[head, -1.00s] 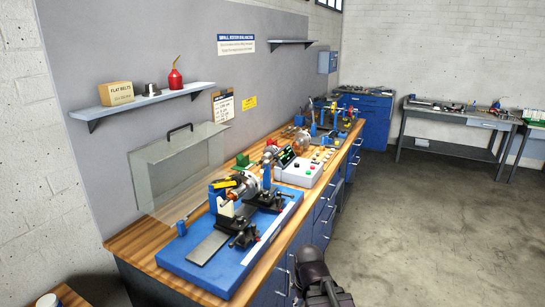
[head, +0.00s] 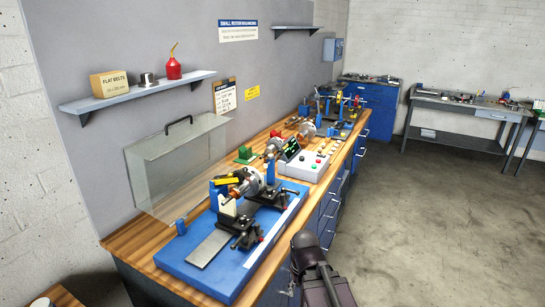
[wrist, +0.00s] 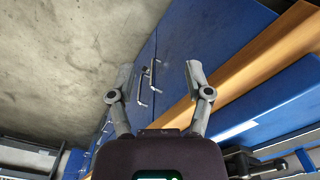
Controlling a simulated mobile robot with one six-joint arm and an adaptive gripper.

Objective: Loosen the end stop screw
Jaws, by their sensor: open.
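The balancing machine stands on a blue base plate (head: 185,268) on the wooden bench in the head view. A rotor (head: 247,184) sits across its black supports (head: 240,232). I cannot make out the end stop screw at this size. My arm shows at the lower right of the head view, in front of the bench; the fingertips are not clear there. In the wrist view my gripper (wrist: 160,78) is open and empty, fingers apart, with blue cabinet fronts (wrist: 185,45) beyond them. The blue plate's edge (wrist: 245,128) shows at the wrist view's right.
A clear guard (head: 170,170) stands behind the machine. A control box (head: 305,165) with coloured buttons is further along the bench. A shelf (head: 140,92) on the wall holds a box and red oil can. The floor (head: 430,220) right of the bench is open.

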